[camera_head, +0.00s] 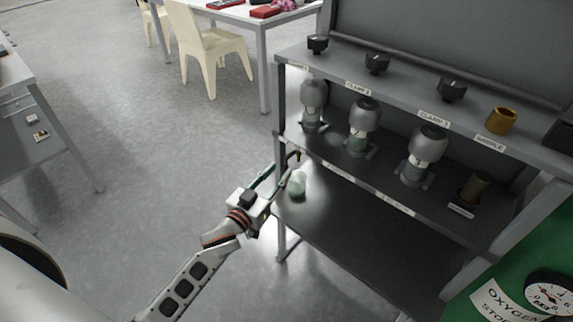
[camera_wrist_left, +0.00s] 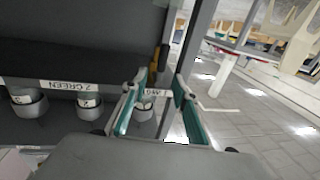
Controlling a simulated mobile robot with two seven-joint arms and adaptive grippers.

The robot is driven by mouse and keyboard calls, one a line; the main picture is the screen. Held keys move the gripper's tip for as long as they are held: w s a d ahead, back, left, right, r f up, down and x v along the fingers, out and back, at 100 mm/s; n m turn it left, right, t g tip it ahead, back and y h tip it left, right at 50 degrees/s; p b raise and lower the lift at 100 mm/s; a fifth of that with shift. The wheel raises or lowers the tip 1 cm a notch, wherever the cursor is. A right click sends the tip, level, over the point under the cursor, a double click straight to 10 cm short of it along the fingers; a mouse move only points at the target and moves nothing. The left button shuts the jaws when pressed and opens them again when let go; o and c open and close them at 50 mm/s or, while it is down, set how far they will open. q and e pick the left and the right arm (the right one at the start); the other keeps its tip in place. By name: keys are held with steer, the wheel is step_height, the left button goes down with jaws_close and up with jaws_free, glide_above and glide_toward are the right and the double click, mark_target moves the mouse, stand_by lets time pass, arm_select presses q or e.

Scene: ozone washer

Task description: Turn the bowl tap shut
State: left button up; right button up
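The tap, a small brass-coloured fitting (camera_head: 298,155), sits at the left front corner of the rack's middle shelf. A brass-yellow part also shows in the left wrist view (camera_wrist_left: 153,74), between and just beyond the fingertips. A pale green glass vessel (camera_head: 297,184) is below the tap. My left gripper (camera_head: 286,170) reaches in from the left, its tips close to the tap and vessel. In the left wrist view its teal-padded fingers (camera_wrist_left: 160,84) stand apart, with a visible gap. Whether a finger touches the tap is unclear. My right gripper is not in view.
The rack's middle shelf (camera_head: 335,164) carries several grey-capped units, with black knobs and a brass one (camera_head: 501,121) above. A rack post stands beside my left gripper. A green oxygen cylinder (camera_head: 520,277) is at lower right. Open floor (camera_head: 130,170) lies left.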

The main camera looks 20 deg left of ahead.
mark_target(284, 166)
arm_select(q)
steer(key=shift+w+d+b, duration=0.15)
steer(key=shift+w+d, duration=0.05)
steer(key=shift+w, duration=1.05)
steer(key=shift+w+d+b, duration=0.15)
steer(key=shift+w+d, duration=0.05)
steer(key=shift+w, duration=1.05)
jaws_close()
